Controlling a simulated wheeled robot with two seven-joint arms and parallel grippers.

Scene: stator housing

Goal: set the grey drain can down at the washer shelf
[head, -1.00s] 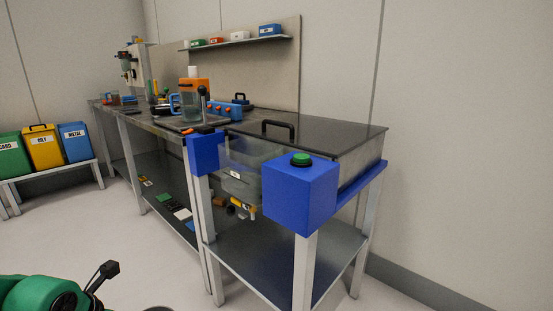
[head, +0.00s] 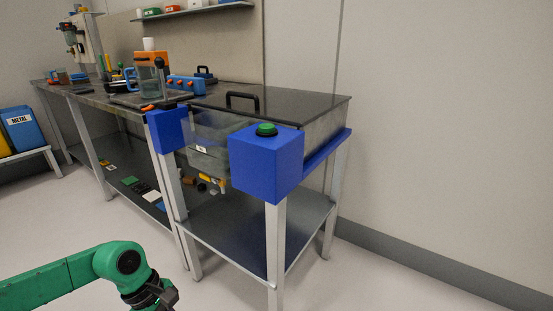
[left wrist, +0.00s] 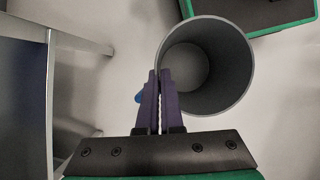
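The grey drain can (left wrist: 232,65) is a round, open-topped can in the left wrist view, and its inside looks empty. My left gripper (left wrist: 160,76) is shut on the near left part of its rim. In the head view my left gripper (head: 166,296) is at the bottom edge, left of and in front of the washer; the can is below the picture there. The washer shelf (head: 250,232) is a bare metal shelf low between the washer's legs. My right gripper is not in view.
The washer's blue corner box (head: 266,165) with a green button stands above the shelf's front leg (head: 275,255). A metal leg (left wrist: 50,100) shows left of the can in the left wrist view. Open floor (head: 215,295) lies in front.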

